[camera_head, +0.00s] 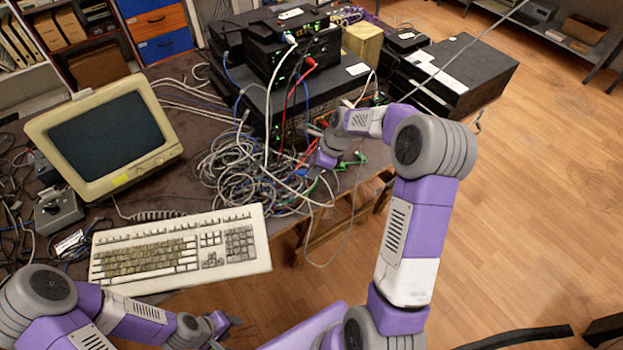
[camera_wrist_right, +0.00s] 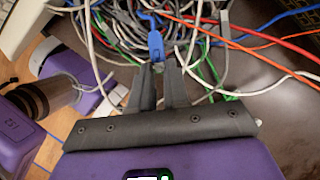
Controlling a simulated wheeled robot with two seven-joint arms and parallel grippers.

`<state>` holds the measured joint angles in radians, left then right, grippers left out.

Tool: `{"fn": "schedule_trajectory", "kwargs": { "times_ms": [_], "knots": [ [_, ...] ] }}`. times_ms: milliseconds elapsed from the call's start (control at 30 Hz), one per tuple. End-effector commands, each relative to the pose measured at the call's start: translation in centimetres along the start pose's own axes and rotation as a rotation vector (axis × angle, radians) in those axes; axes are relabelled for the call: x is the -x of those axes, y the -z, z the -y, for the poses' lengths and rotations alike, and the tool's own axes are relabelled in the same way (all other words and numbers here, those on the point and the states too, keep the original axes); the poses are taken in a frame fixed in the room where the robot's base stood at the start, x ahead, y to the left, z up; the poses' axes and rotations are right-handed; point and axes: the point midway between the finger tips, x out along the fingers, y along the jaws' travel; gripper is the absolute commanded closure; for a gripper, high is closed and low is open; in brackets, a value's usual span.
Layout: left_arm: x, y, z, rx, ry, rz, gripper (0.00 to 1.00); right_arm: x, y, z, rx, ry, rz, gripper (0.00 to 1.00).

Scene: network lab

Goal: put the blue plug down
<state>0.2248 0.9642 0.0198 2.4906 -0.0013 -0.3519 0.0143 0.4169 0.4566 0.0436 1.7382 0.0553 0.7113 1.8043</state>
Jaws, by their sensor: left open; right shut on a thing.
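The blue plug (camera_wrist_right: 156,44) shows in the right wrist view at the fingertips of my right gripper (camera_wrist_right: 158,70), which is shut on it. A blue cable runs from the plug toward the cable tangle beyond it. My left gripper (camera_head: 232,322) is open and empty near the bottom of the head view, below the keyboard.
A tangle of grey cables (camera_head: 236,166) covers the table's middle. The black network boxes (camera_head: 290,45) stand behind it with cables plugged in. An old monitor (camera_head: 110,135) and a keyboard (camera_head: 180,250) stand at left. Green cables (camera_head: 350,160) lie near the table's right edge.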

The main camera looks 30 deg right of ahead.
Motion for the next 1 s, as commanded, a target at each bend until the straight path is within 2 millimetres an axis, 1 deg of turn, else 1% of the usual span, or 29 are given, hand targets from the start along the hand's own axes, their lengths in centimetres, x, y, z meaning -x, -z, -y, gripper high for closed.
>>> {"fn": "schedule_trajectory", "kwargs": {
  "times_ms": [133, 300, 333, 600, 900, 933, 1000],
  "knots": [
    [-0.7, 0.0, 0.2, 0.000, 0.000, 0.000, 0.55, -1.7, 0.7, -0.1, 0.000, -0.003, 0.000, 1.00],
    [-1.6, 0.1, 0.6, 0.000, 0.000, 0.000, 0.55, -4.3, 1.8, 0.0, 0.001, -0.003, 0.000, 1.00],
    [-1.7, 0.1, 0.6, 0.000, 0.000, 0.000, 0.55, -4.5, 1.8, 0.0, 0.001, -0.003, 0.000, 1.00],
    [-1.6, 0.1, 0.6, 0.000, 0.000, 0.000, 0.55, -4.5, 1.8, 0.0, 0.002, 0.000, 0.001, 1.00],
    [-1.8, 0.1, 0.7, 0.000, 0.000, 0.000, 0.55, -5.4, 2.1, 0.0, 0.003, -0.001, 0.000, 1.00],
    [-1.8, 0.1, 0.7, 0.000, 0.000, 0.000, 0.55, -5.3, 2.1, 0.0, 0.003, -0.001, 0.001, 0.80],
    [-1.8, 0.1, 0.7, 0.000, 0.000, 0.000, 0.55, -5.3, 2.1, 0.0, 0.003, -0.001, 0.001, 0.69]
  ]
}}
